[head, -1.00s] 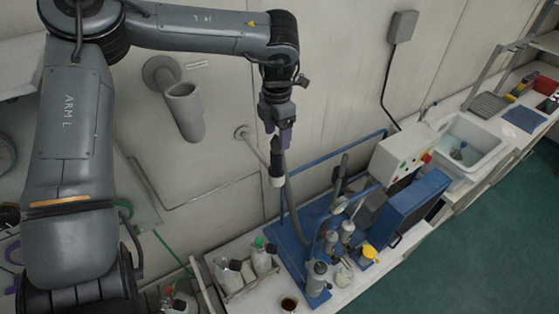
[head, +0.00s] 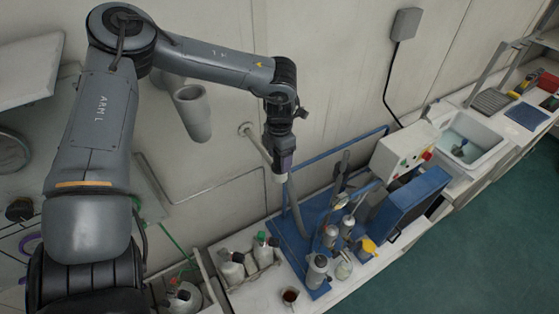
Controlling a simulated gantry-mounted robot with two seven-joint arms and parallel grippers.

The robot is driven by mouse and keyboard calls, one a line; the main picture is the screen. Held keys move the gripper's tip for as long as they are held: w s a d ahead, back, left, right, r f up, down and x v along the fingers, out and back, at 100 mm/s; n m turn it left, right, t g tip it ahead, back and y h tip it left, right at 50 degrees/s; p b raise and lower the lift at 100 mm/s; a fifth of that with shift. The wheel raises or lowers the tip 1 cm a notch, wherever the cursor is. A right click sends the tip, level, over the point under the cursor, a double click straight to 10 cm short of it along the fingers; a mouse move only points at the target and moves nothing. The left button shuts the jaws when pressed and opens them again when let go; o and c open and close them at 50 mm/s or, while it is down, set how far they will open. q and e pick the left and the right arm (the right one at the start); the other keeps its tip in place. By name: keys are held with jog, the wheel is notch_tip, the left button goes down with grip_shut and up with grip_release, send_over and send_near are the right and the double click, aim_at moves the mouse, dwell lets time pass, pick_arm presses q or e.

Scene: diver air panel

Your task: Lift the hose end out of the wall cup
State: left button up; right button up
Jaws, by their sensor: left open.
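A pale wall cup (head: 278,178) sits at the end of a thin rod that comes out of the wall. A dark grey hose (head: 296,216) hangs below the cup and runs down to the blue panel base. My left gripper (head: 285,162) points down right at the cup, with its fingers open around or just beside the hose end. The gripper hides the hose end, and I cannot tell whether the fingers touch it. My right gripper is not in view.
The blue air panel frame (head: 334,156) and the white control box (head: 404,150) stand to the right of the cup. A grey wall tube (head: 194,114) is to the left.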

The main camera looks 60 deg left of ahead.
pick_arm(q)
jog(key=c, duration=1.2)
jog(key=shift+r, duration=0.1)
jog(key=shift+r, duration=0.75)
jog(key=shift+r+b, duration=1)
jog(key=shift+r, duration=7.2)
